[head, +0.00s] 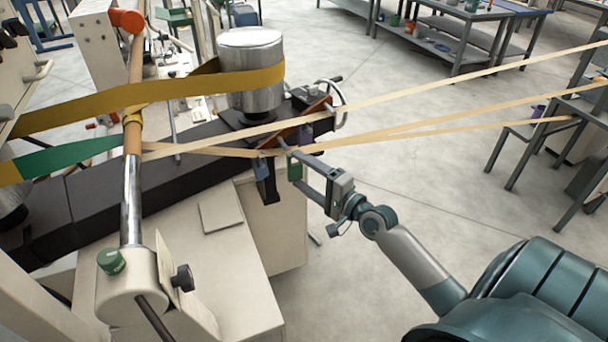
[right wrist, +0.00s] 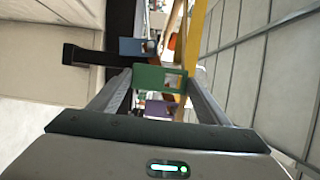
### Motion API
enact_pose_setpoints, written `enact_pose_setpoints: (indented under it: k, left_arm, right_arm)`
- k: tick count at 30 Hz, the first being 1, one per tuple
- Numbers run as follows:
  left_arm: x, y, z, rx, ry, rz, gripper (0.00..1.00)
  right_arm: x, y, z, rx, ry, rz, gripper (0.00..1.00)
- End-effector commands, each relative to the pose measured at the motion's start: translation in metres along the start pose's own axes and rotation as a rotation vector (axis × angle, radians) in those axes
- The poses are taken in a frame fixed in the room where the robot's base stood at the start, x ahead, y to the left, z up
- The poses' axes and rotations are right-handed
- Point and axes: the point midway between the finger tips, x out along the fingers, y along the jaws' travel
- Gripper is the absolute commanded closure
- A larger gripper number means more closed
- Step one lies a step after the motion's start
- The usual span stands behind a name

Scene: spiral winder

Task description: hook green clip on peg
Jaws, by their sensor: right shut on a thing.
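My right gripper (head: 301,168) is shut on the green clip (head: 295,167), a small plate with a square window. In the right wrist view the green clip (right wrist: 150,77) sits between the fingertips of the gripper (right wrist: 158,84). A blue clip (head: 261,168) hangs just left of it, by a dark bracket (head: 270,190) on the machine. The wrist view shows the blue clip (right wrist: 130,46) beside a dark arm (right wrist: 90,55). The green clip is apart from that bracket. I cannot make out which peg is free. My left gripper is not in view.
Cream strands (head: 420,128) run from the machine off to the right, passing close above my gripper. A silver cylinder (head: 250,70) with a yellow band stands behind.

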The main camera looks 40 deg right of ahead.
Motion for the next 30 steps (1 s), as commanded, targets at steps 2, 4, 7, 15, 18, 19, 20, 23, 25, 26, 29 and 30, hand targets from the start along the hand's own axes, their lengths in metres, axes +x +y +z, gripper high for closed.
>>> enact_pose_setpoints:
  k: [2, 4, 7, 15, 18, 19, 20, 23, 25, 26, 29, 30]
  left_arm:
    - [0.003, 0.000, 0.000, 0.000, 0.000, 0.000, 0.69]
    - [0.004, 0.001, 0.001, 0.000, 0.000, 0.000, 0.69]
    - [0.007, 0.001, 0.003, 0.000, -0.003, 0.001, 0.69]
    - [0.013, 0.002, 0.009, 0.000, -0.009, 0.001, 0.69]
    - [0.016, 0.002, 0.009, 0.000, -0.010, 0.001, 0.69]
    - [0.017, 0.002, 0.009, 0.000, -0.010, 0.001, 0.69]
    - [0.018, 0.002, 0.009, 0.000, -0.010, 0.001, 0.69]
    - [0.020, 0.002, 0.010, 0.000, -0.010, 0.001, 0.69]
    - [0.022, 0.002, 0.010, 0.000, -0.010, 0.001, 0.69]
    - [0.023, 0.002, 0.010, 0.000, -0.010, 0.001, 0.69]
    - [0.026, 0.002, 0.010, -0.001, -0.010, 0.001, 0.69]
    - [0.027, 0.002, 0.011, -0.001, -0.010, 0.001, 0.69]
  right_arm:
    - [0.004, 0.001, -0.001, 0.000, 0.000, -0.001, 0.52]
    - [0.006, 0.001, -0.003, 0.000, 0.000, -0.001, 0.52]
    - [0.011, 0.001, -0.004, 0.000, 0.000, -0.002, 0.52]
    - [0.023, 0.003, -0.010, 0.000, 0.000, -0.002, 0.52]
    - [0.028, 0.003, -0.011, 0.000, 0.000, -0.002, 0.52]
    - [0.029, 0.003, -0.012, 0.000, 0.000, -0.001, 0.52]
    - [0.030, 0.004, -0.013, 0.000, 0.000, -0.001, 0.52]
    - [0.035, 0.004, -0.015, -0.001, 0.000, -0.002, 0.52]
    - [0.038, 0.004, -0.016, -0.001, 0.000, -0.002, 0.52]
    - [0.040, 0.005, -0.017, -0.001, 0.000, -0.002, 0.52]
    - [0.044, 0.005, -0.018, -0.001, 0.000, -0.003, 0.52]
    - [0.046, 0.005, -0.019, -0.001, 0.000, -0.003, 0.52]
